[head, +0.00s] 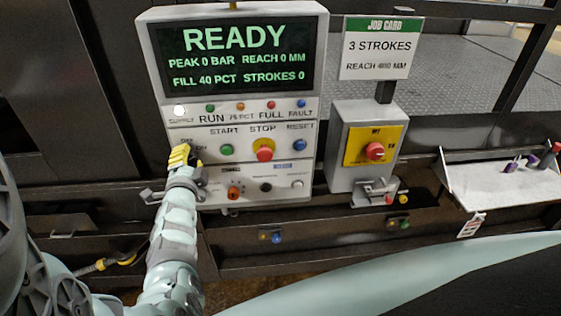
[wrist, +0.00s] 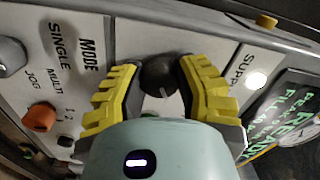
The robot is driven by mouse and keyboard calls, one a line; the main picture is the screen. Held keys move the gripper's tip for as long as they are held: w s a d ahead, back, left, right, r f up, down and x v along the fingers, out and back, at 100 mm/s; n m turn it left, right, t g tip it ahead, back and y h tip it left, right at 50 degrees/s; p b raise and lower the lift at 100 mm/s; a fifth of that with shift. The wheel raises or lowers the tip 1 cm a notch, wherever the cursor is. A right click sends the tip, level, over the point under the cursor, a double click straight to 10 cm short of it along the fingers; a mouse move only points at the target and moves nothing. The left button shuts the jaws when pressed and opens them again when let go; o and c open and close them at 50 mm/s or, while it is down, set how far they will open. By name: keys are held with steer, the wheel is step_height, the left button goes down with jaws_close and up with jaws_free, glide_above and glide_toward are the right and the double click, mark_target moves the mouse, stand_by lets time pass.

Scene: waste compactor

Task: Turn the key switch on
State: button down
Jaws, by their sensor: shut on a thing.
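The key switch shows in the wrist view as a black round knob (wrist: 157,76) with a pale mark on its face, between the two yellow fingers. My gripper (head: 180,156) is at the left side of the control panel (head: 308,150) in the head view, shut on the knob. It covers the switch in the head view, and only part of the off/on lettering shows beside it. The display (head: 235,55) reads READY with strokes 0. The supply lamp (head: 179,110) is lit white.
Right of the switch are a green start button (head: 227,150), a red stop button (head: 264,150) and a blue reset button (head: 299,145). An orange mode knob (head: 234,193) sits below. A red isolator knob (head: 375,151) and a tilted shelf (head: 500,180) are further right.

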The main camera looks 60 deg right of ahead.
steer(key=c, duration=0.6)
jaws_free()
steer(key=shift+s+a+f, duration=0.1)
steer(key=shift+s+a, duration=0.4)
steer(key=shift+s, duration=0.05)
steer(key=v, duration=1)
steer(key=shift+a, duration=0.25)
